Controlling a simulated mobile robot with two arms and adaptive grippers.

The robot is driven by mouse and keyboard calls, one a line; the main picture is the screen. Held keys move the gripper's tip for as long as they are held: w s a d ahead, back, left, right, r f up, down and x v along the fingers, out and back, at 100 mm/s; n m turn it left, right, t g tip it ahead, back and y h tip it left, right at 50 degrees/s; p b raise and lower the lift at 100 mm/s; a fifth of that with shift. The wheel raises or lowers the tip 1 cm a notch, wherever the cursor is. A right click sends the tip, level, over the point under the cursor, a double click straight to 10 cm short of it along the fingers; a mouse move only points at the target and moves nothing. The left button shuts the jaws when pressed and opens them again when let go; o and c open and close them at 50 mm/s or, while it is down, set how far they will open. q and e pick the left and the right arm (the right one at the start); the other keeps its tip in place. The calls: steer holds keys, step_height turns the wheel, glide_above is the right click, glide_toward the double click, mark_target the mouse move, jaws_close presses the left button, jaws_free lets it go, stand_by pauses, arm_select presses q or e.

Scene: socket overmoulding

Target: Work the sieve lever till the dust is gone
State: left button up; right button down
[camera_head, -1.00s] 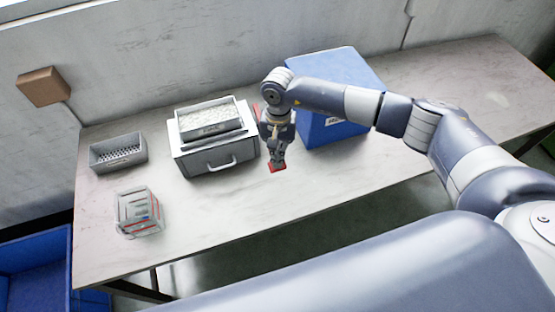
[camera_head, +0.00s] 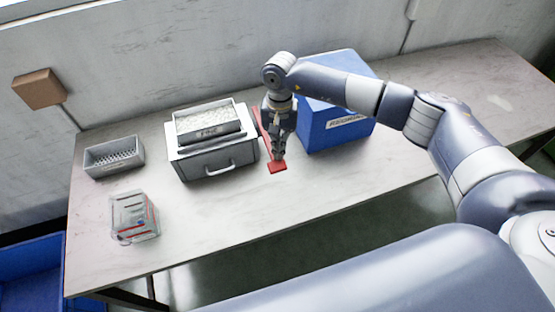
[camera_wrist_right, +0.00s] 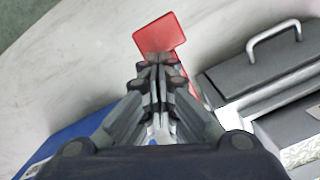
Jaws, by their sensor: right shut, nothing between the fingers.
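The sieve box (camera_head: 214,160) stands on the table, grey and white with a front drawer handle. A tray of pale granules (camera_head: 207,121) sits on top of it. The red lever (camera_head: 278,168) runs along the box's right side and ends in a flat red paddle, which also shows in the right wrist view (camera_wrist_right: 160,34). My right gripper (camera_head: 278,156) points down with its fingers shut and empty, right at the paddle. In the right wrist view the fingertips (camera_wrist_right: 158,60) are at the paddle's near edge; I cannot tell whether they touch. My left gripper is not in view.
A blue bin (camera_head: 337,125) stands right of the sieve, behind my right arm. A grey tray (camera_head: 114,157) and a clear container with red marks (camera_head: 135,217) are on the left. The table (camera_head: 330,185) is clear in front of the lever.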

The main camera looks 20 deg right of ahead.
step_height(320, 180, up, 12)
steer(key=w, duration=0.1)
steer(key=shift+d+f, duration=0.2)
steer(key=shift+d, duration=0.05)
stand_by(1.3)
